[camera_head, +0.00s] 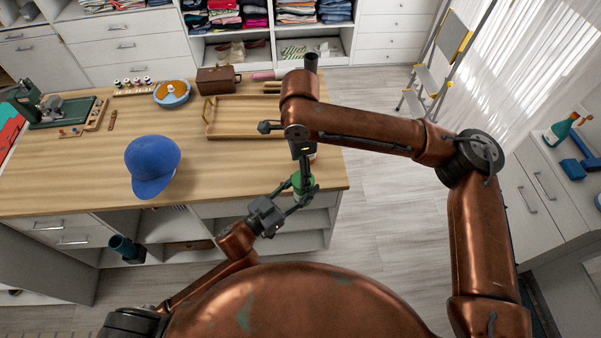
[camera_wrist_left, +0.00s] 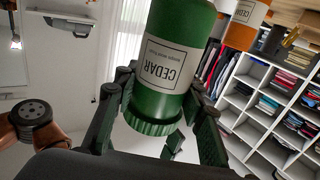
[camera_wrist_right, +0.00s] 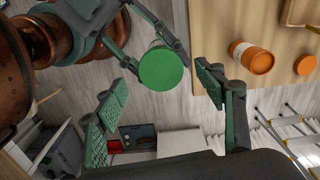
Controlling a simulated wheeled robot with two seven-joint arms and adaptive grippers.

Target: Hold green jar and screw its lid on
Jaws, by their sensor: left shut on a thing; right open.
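The green jar (camera_head: 303,184), labelled CEDAR in the left wrist view (camera_wrist_left: 178,55), is held in the air just off the counter's front right corner. My left gripper (camera_head: 297,192) is shut on it from the side. A ribbed green lid (camera_wrist_left: 157,127) sits at the jar's mouth; its round top (camera_wrist_right: 162,68) faces the right wrist camera. I cannot tell how tightly it is screwed. My right gripper (camera_wrist_right: 160,98) is open above the lid, its fingers apart on either side and not closed on it.
An orange jar (camera_wrist_right: 252,57) stands on the wooden counter (camera_head: 90,178) near the held jar, with an orange lid (camera_wrist_right: 305,65) beside it. A wooden tray (camera_head: 245,133) and a blue cap (camera_head: 152,160) are farther back and left.

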